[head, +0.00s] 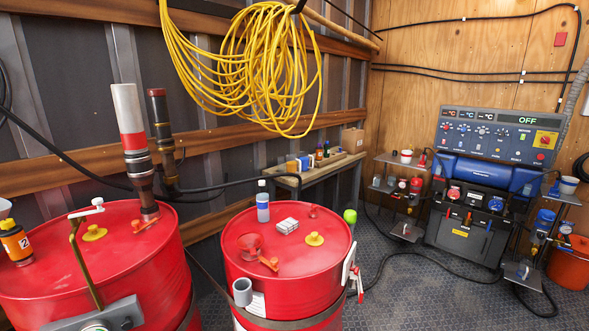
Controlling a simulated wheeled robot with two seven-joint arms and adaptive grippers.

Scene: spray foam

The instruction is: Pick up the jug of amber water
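I cannot pick out a jug of amber water for certain. A small amber-yellow container (292,164) stands on the wooden bench at the back, too small to identify. Neither of my grippers shows in the head view.
Two red drums, left (150,270) and middle (285,290), fill the foreground. A blue-white bottle (263,208) stands on the middle drum. A control machine (470,215) stands at the right, and a hose crosses the floor. Yellow hose (245,65) hangs above.

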